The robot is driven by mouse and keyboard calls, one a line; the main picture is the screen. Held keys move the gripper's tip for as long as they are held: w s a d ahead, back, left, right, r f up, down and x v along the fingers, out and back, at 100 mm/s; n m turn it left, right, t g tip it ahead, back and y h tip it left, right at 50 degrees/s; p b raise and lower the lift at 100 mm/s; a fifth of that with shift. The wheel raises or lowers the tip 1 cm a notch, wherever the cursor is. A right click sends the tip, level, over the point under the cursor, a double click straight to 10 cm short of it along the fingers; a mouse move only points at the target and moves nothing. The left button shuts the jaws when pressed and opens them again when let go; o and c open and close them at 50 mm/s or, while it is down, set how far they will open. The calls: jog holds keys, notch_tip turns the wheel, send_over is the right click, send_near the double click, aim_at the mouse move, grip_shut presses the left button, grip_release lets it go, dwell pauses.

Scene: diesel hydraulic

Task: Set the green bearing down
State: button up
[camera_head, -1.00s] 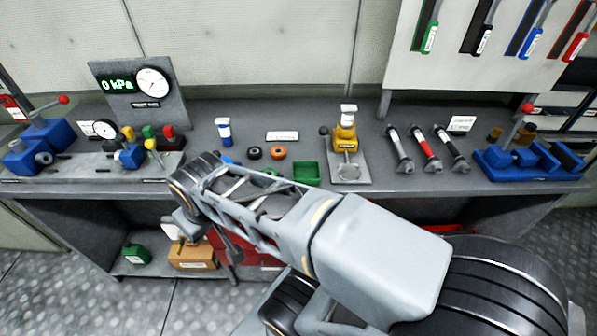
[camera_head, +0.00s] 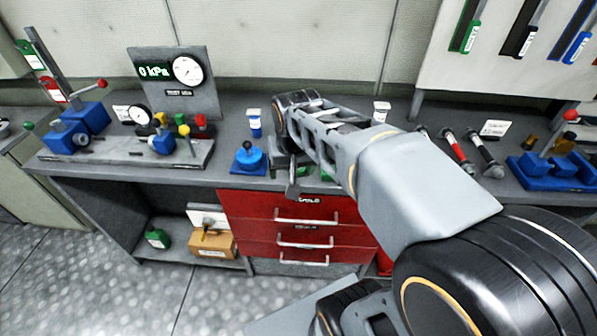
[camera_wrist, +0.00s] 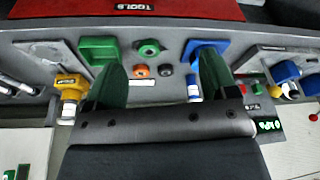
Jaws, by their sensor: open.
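The green bearing (camera_wrist: 149,48) is a small ring lying on the grey bench top (camera_wrist: 180,32) in the wrist view, beside a square green tray (camera_wrist: 98,50). My gripper (camera_wrist: 162,62) is open, with its two green-sided fingers apart and nothing between them. In the picture the bearing shows between the two fingers; I cannot tell the height gap. In the head view my gripper (camera_head: 291,185) is over the bench's front edge, and the arm hides the bearing.
An orange ring (camera_wrist: 141,71) and a black ring (camera_wrist: 165,70) lie near the bearing. A blue fixture (camera_wrist: 205,45) stands on its other side, and a yellow jack (camera_wrist: 70,82) is beyond the tray. Red drawers (camera_head: 305,232) are below the bench.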

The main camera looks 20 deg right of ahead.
jog(key=shift+o, duration=0.7)
jog(key=w+d+f+m+g+b, duration=0.1)
jog(key=w+d+m, duration=0.3)
jog(key=w, duration=0.8)
jog(key=d+f, duration=0.1)
jog(key=d, duration=0.1)
jog(key=shift+d+m+g, duration=0.4)
jog(key=shift+m+h, duration=0.3)
jog(key=f, duration=0.2)
jog(key=w+d+f, duration=0.1)
jog(key=f, duration=0.2)
jog(key=w+f, duration=0.1)
jog(key=f, duration=0.2)
jog(key=shift+d+f, duration=0.1)
jog(key=shift+d, duration=0.1)
jog(key=shift+w+d+f, duration=0.1)
jog(key=shift+w+f, duration=0.1)
jog(key=shift+f, duration=1.25)
jog(key=shift+w+f, duration=0.15)
jog(key=shift+f, duration=1.3)
jog(key=c, duration=1.1)
